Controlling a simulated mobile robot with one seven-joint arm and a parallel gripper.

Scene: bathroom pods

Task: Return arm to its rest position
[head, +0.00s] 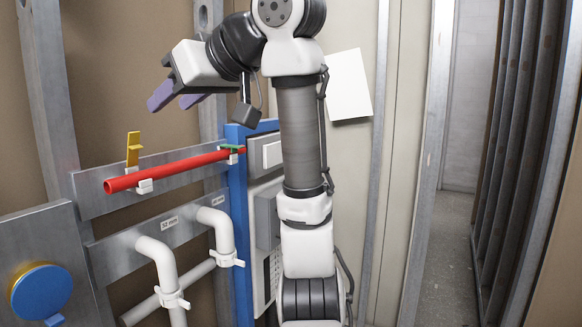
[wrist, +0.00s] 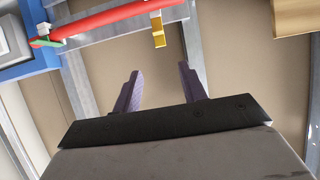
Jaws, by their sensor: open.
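My gripper (head: 172,96) is raised at the upper left of the head view, pointing left, with its purple fingers apart and nothing between them. In the wrist view my gripper (wrist: 162,88) shows two purple fingers with a clear gap over bare brown wall panel. My arm rises through the middle of the head view and bends over at the top. The gripper is above the red pipe (head: 170,171) and apart from it.
The red pipe sits in white clips on a metal rail, with a yellow clip (head: 133,148) upright and a green clip (head: 229,148). White bent pipes (head: 158,256) and a blue round cap (head: 42,291) are lower left. A blue post (head: 241,215) stands behind my arm. A corridor (head: 458,230) opens right.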

